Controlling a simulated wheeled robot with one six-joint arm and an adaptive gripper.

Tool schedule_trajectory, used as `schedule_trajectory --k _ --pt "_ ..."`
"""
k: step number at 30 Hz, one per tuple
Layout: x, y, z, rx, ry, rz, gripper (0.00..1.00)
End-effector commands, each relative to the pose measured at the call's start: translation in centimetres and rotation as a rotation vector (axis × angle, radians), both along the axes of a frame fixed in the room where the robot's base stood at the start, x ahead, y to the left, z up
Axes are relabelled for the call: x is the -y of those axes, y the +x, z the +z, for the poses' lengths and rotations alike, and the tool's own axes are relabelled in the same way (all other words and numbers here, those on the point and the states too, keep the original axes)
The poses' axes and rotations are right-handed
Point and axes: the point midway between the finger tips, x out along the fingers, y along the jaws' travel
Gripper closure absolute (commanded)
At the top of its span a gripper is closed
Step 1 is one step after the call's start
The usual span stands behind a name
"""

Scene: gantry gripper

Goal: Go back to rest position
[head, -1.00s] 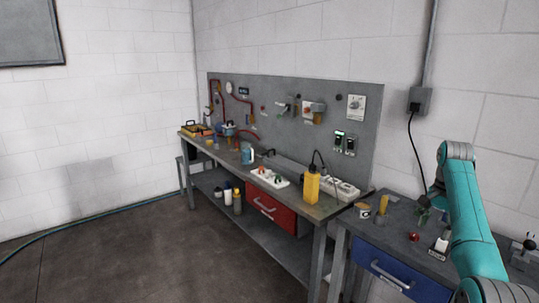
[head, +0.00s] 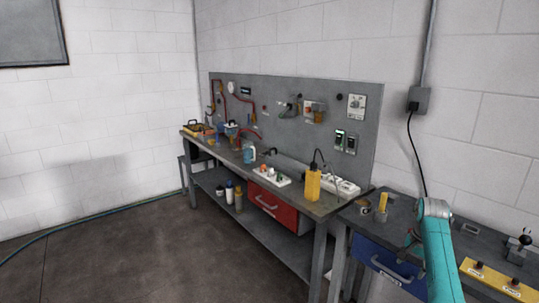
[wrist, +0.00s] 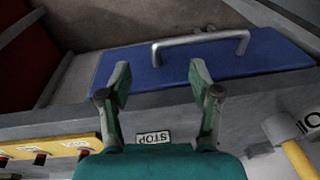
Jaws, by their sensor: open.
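My gripper (wrist: 160,85) is open and empty in the wrist view, its two fingers spread apart. It hangs over the front edge of the right-hand bench, in front of the blue drawer (wrist: 175,62) with its metal handle (wrist: 200,40). In the head view my teal arm reaches up at the right, in front of the bench with the blue drawer (head: 372,258). The gripper shows only small and partly hidden there, at the left of the arm near the drawer (head: 410,240).
A long workbench (head: 300,200) with a red drawer (head: 272,207) and a grey back panel (head: 300,115) stands to the left. A yellow control box (head: 490,278) lies right of my arm. The floor (head: 130,255) at left is clear.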

Motion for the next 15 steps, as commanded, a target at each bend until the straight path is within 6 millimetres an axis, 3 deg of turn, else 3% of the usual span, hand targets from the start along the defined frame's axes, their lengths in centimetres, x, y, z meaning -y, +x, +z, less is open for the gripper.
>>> schedule_trajectory --k 1,3,8,15 --pt "-0.9 -0.5 -2.7 0.011 -0.005 0.020 0.36" --pt "-1.8 -1.0 -5.7 0.039 -0.019 0.045 0.36" --pt "-4.0 -2.7 -11.8 0.104 -0.049 0.105 0.36" --pt "-7.5 -6.7 -19.8 0.198 -0.096 0.191 0.36"
